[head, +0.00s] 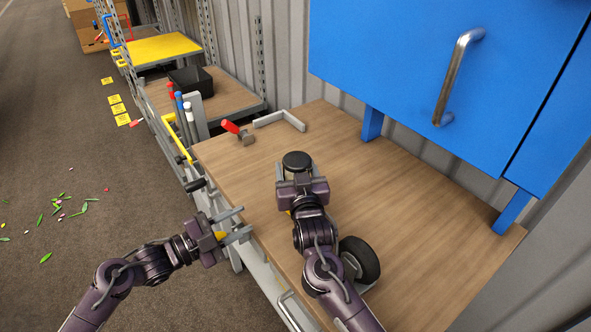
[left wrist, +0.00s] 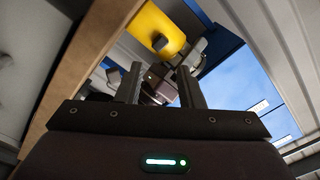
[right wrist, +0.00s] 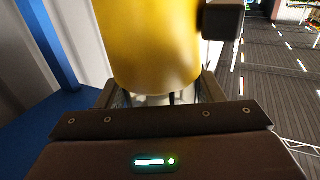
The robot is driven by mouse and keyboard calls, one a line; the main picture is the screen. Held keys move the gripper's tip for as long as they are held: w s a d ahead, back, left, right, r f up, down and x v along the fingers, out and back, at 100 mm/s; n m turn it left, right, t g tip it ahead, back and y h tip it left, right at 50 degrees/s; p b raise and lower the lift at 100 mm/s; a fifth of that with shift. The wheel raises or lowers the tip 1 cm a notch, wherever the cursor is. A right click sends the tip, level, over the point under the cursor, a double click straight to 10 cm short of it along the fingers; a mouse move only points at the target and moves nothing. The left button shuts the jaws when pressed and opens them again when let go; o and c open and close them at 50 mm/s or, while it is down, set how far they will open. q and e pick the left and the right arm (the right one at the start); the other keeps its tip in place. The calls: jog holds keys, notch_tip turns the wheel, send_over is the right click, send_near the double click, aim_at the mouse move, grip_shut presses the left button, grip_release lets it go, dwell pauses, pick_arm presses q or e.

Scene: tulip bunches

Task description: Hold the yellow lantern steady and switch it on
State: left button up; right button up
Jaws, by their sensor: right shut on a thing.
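The yellow lantern stands on the wooden bench; in the head view its black top (head: 297,160) shows beyond my right gripper, which hides most of its body. My right gripper (head: 295,176) is shut on the lantern. The right wrist view shows the yellow body (right wrist: 150,45) close up between the fingers, with a dark block (right wrist: 222,18) at its side, likely the switch. My left gripper (head: 246,221) is open and empty at the bench's front edge, apart from the lantern. The left wrist view shows the yellow body (left wrist: 155,22) with a dark knob (left wrist: 160,43) beyond the open fingers.
A red-handled clamp (head: 235,129) and a grey L-shaped bracket (head: 280,118) lie at the bench's far end. A black wheel (head: 361,259) is beside my right forearm. A blue cabinet (head: 400,60) hangs above the back. The bench (head: 430,230) is clear at right.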

pick_arm(q)
jog(key=shift+d+r+m, duration=0.1)
jog(key=shift+m, duration=0.5)
jog(key=c, duration=0.5)
jog(key=shift+w+d+r+m+g, duration=0.1)
jog(key=shift+m+g, duration=0.05)
jog(key=shift+m, duration=0.3)
jog(key=shift+d+r+m+g, duration=0.1)
jog(key=shift+m+g, duration=0.05)
jog(key=shift+m, duration=0.3)
grip_shut()
jog(key=m+y, duration=0.1)
jog(key=m, duration=0.6)
jog(key=m+g+y, duration=0.1)
jog(key=m, duration=0.7)
jog(key=a+r+m+y, duration=0.1)
jog(key=m, duration=0.6)
jog(key=shift+m+g, duration=0.3)
